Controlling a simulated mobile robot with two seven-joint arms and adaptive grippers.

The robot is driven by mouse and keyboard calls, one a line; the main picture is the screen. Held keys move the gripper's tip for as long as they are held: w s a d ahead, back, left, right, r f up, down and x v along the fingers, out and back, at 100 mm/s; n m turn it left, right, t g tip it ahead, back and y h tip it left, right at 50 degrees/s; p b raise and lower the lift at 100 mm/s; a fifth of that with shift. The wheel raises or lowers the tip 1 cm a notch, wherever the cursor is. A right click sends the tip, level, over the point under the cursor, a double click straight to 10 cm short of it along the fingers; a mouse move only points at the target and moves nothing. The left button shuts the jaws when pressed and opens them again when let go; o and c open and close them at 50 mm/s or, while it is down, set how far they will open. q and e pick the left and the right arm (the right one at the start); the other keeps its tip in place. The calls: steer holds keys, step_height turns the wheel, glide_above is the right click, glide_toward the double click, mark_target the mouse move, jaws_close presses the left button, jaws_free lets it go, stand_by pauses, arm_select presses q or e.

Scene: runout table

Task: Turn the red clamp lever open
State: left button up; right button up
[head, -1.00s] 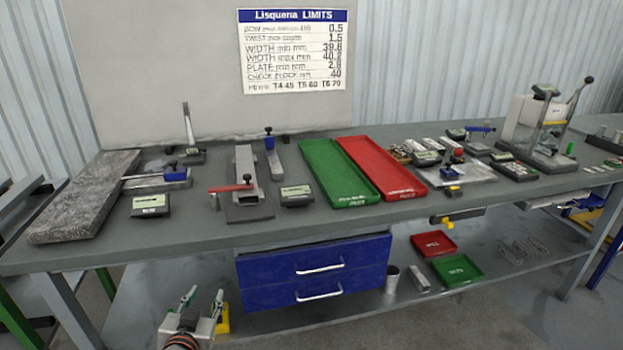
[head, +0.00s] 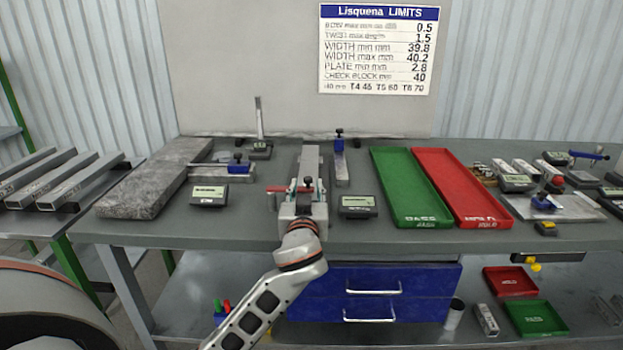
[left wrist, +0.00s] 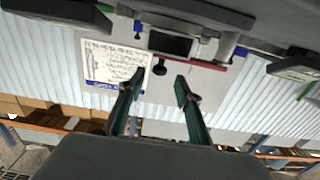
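The red clamp lever (head: 276,189) sits at the front of the steel clamp fixture (head: 311,160) on the bench. Its red bar sticks out to the left of my gripper; the rest is partly hidden. In the left wrist view the red bar (left wrist: 205,63) runs crosswise, with a black knob (left wrist: 160,70) near its left end. My left gripper (head: 306,187) is at the front of the fixture. Its two green-padded fingers (left wrist: 160,79) are apart, with the knob appearing between their tips; contact cannot be told. My right gripper is not in view.
A gauge display (head: 209,195) stands left of the fixture and another (head: 357,206) right of it. A green tray (head: 410,190) and a red tray (head: 462,190) lie further right. A granite slab (head: 150,185) lies at the left. Blue drawers (head: 400,280) hang below.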

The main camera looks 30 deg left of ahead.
mark_target(308, 182)
arm_select(q)
steer(key=shift+x, duration=2.55)
steer(key=shift+d+f, duration=0.1)
jaws_close()
